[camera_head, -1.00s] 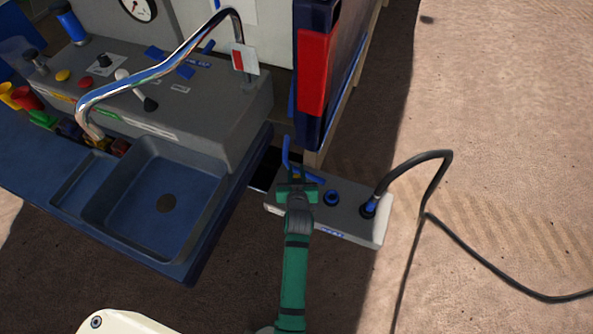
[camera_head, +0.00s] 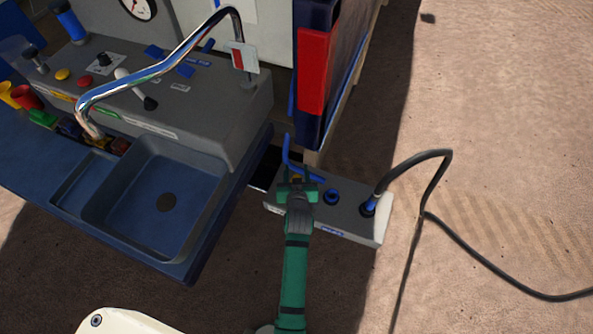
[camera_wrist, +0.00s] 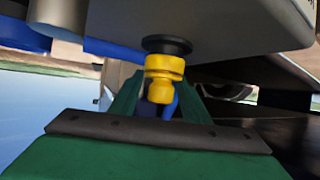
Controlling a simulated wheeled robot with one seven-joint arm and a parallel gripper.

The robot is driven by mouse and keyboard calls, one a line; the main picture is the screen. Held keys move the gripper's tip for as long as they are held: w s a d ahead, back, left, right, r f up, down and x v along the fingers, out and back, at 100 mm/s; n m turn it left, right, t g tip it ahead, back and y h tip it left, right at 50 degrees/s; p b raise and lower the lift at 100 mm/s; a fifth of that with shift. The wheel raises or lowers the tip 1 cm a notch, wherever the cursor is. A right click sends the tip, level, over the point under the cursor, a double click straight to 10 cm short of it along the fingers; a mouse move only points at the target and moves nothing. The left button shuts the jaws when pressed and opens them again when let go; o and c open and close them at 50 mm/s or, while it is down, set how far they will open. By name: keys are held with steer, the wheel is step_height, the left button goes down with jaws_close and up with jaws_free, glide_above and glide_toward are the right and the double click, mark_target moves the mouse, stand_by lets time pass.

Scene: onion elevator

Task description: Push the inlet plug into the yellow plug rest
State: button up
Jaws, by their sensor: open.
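My gripper (camera_head: 298,174) is open above the left end of a grey box on the floor. In the wrist view, a yellow knobbed fitting (camera_wrist: 164,78) under a black ring (camera_wrist: 167,45) sits between my fingers (camera_wrist: 160,95), with gaps at its sides. It looks like the yellow plug rest, seen from close up. A bent blue tube or handle (camera_head: 287,152) rises just beyond my fingertips in the head view. Blue also shows behind the yellow fitting in the wrist view. I cannot tell which part is the inlet plug or how it is seated.
The grey box (camera_head: 350,222) has a blue-rimmed socket (camera_head: 331,197) and a black cable (camera_head: 440,165) plugged in at its right. A blue sink unit (camera_head: 165,205) stands left, and a dark cabinet with a red panel (camera_head: 314,72) stands behind.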

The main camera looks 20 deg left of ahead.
steer(key=v, duration=1)
steer(key=shift+s+d+r, duration=0.1)
steer(key=shift+s+r, duration=0.1)
steer(key=shift+s, duration=0.15)
steer(key=shift+s+d, duration=0.15)
steer(key=shift+s, duration=0.05)
steer(key=s+d+m+t+h, duration=0.2)
steer(key=s+d, duration=0.6)
steer(key=s, duration=0.5)
steer(key=s+d+r+m+h, duration=0.1)
steer(key=s+d+r, duration=0.2)
steer(key=s+r, duration=0.2)
steer(key=s+d+r+m+t+h, duration=0.1)
steer(key=s+d+r, duration=0.2)
steer(key=s+r, duration=0.3)
steer(key=s, duration=0.5)
steer(key=shift+h, duration=0.3)
